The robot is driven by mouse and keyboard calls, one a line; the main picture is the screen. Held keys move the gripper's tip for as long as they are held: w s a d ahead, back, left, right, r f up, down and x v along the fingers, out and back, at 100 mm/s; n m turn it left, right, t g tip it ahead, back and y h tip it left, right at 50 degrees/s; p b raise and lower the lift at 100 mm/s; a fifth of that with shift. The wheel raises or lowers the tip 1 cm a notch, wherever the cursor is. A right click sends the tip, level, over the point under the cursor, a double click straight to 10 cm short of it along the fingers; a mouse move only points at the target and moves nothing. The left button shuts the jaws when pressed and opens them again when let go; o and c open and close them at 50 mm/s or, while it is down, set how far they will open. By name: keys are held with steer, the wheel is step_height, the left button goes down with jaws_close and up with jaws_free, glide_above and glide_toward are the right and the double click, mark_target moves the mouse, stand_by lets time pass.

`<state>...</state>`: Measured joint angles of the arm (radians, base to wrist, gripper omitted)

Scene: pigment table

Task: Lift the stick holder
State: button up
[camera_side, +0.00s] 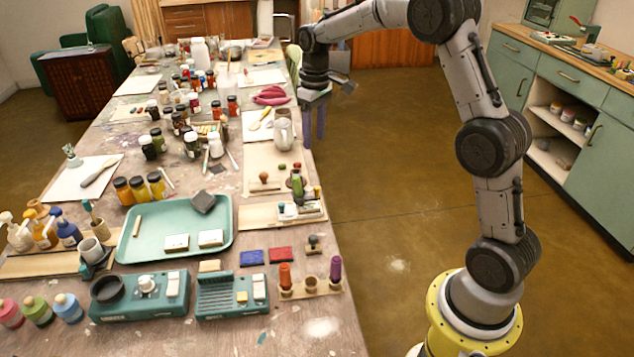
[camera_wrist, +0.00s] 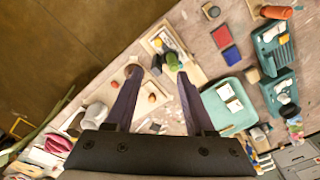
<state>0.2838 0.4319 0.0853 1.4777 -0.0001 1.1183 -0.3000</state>
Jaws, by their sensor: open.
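The likely stick holder is a low wooden rack (camera_side: 309,291) at the near right corner of the table in the side view. A red-orange stick (camera_side: 285,275) and a purple stick (camera_side: 336,268) stand in it, with a small brown cup-like piece between. In the wrist view, the orange stick (camera_wrist: 276,12) shows at the top right edge, and the rest of the rack is cut off. My gripper (camera_side: 314,140) is open and empty, pointing down high by the table's right edge, well apart from the rack. Its two fingers also show in the wrist view (camera_wrist: 158,72).
Blue (camera_side: 251,257) and red (camera_side: 281,254) pads and a small stamp (camera_side: 314,243) lie behind the rack. A green tray (camera_side: 137,248) and many jars crowd the table. Open floor (camera_side: 390,210) lies right of the table.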

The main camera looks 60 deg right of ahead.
mark_target(317, 187)
steer(key=f, duration=1.5)
steer(key=shift+s+d+f, duration=0.1)
steer(key=shift+s+d, duration=0.05)
steer(key=shift+d, duration=0.2)
jaws_close()
stand_by(0.8)
